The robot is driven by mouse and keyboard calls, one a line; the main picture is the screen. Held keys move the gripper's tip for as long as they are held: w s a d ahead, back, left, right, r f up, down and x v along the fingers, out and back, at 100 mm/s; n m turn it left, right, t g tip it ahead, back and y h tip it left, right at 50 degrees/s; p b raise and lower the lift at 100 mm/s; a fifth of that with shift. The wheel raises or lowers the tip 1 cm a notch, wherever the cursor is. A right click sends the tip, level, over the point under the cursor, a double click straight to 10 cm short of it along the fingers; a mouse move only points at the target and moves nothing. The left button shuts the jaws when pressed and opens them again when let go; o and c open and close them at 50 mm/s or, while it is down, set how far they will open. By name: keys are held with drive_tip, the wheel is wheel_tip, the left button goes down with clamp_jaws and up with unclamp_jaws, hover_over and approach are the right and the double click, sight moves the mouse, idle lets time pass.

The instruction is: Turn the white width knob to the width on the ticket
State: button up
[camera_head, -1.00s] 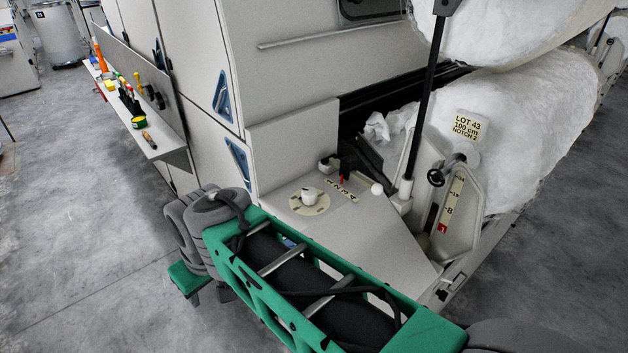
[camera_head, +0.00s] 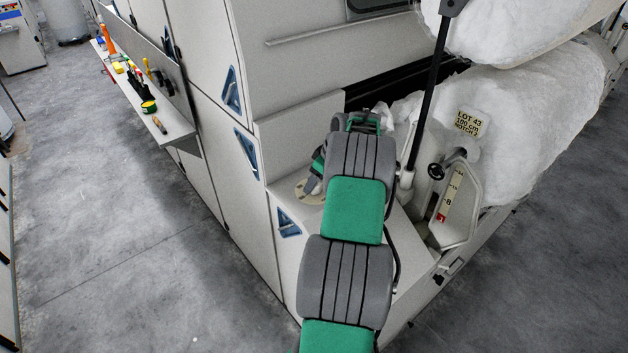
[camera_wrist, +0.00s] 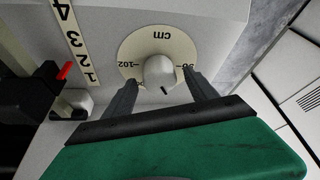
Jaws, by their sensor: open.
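The white width knob (camera_wrist: 160,72) stands on a round cream dial (camera_wrist: 133,50) marked "cm", with "-102" at left and a partly hidden number at right in the wrist view. A dark mark on the knob points toward the bottom of that picture, between the fingers. My gripper (camera_wrist: 160,80) is open, its fingertips on either side of the knob; I cannot tell whether they touch it. In the head view my arm partly covers the dial (camera_head: 306,197). The ticket (camera_head: 469,122) on the white fibre roll reads "LOT 43, 100 cm, NOTCH 2".
A notch scale (camera_wrist: 75,43) numbered 1 to 4 with a red pointer (camera_wrist: 65,71) lies beside the dial, near a black block (camera_wrist: 25,95). A tool shelf (camera_head: 165,125) is at left.

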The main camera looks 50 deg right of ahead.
drive_tip(key=shift+x, duration=0.9)
drive_tip(key=c, duration=1.4)
